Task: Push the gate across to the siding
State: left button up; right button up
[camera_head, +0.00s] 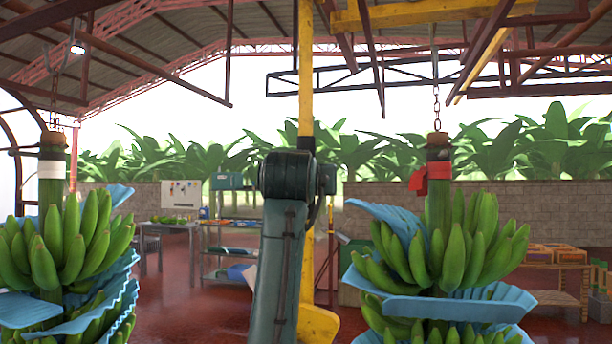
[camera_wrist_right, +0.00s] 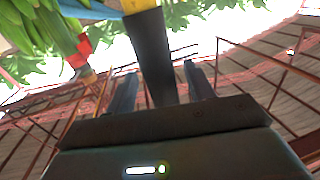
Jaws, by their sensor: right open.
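A yellow overhead bar (camera_head: 430,14), which looks like the gate, runs along the top right. A yellow pole (camera_head: 305,70) hangs upright in the middle; its joint with the bar is not clear. The pole has a dark sleeve (camera_head: 306,141), partly hidden by my right arm. In the wrist view the dark sleeve (camera_wrist_right: 150,45) stands between the two fingers of my right gripper (camera_wrist_right: 161,68). The fingers are open, one on each side, with gaps showing. In the head view my wrist hides this gripper. My left gripper is not in view.
A banana stem (camera_head: 455,240) with blue sheets and a red band hangs on a chain close at right. Another stem (camera_head: 65,240) with a white band hangs at left. Dark red rails run overhead. Tables (camera_head: 180,226) and shelves stand farther back.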

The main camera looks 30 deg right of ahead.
jog(key=shift+w+d, duration=0.45)
jog(key=shift+w, duration=0.1)
jog(key=shift+c, duration=0.4)
grip_shut()
